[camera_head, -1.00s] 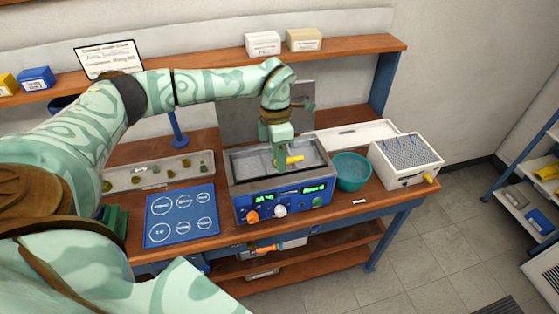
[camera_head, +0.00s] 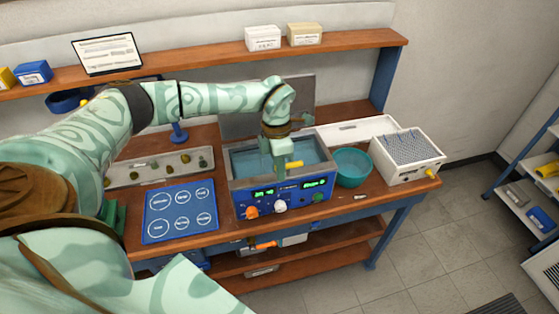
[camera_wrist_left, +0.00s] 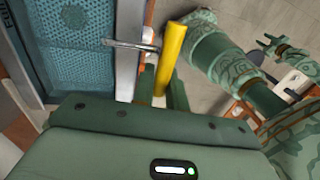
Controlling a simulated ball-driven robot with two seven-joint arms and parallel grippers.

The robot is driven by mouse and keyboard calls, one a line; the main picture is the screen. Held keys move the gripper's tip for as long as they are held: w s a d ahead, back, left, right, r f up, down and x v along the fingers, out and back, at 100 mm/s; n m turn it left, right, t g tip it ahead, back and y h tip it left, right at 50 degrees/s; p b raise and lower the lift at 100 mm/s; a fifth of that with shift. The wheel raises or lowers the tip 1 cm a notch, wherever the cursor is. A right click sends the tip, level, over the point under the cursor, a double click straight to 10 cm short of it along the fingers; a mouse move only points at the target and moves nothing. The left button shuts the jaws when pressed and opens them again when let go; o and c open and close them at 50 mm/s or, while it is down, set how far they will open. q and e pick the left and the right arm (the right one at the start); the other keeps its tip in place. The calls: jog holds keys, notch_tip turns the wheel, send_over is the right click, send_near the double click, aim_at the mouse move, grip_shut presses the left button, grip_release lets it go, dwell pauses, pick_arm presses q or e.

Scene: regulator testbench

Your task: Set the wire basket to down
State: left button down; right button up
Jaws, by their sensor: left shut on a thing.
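The wire basket shows in the left wrist view (camera_wrist_left: 75,75) as a mesh tinted blue, inside the water bath (camera_head: 236,192). In the head view the bath's opening shows blue water, and the basket's mesh is hard to make out there. The basket's yellow handle (camera_head: 293,165) sticks out over the bath's front side; it also shows in the left wrist view (camera_wrist_left: 173,55). My left gripper (camera_head: 280,166) is shut on the handle, its fingers (camera_wrist_left: 162,88) at the handle's lower end in the wrist view.
The bath's front has an orange knob (camera_head: 251,212), a white knob (camera_head: 280,206) and green displays. A teal bowl (camera_head: 352,170) and a white rack box (camera_head: 406,160) stand to the right. A blue mat (camera_head: 180,212) and a tray of small pieces (camera_head: 125,178) lie left.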

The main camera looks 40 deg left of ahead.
pick_arm(q)
notch_tip(320, 180, down, 3)
jog(key=shift+s+r, duration=0.15)
jog(key=shift+r, duration=0.05)
jog(key=c, duration=1.5)
grip_release()
jog(key=shift+w, duration=0.2)
jog(key=r, duration=0.5)
jog(key=w+a+r, duration=0.1)
jog(key=r, duration=0.4)
jog(key=w+a+r+b, duration=0.1)
jog(key=r, duration=0.5)
jog(key=shift+a, duration=0.2)
jog(key=shift+f, duration=0.1)
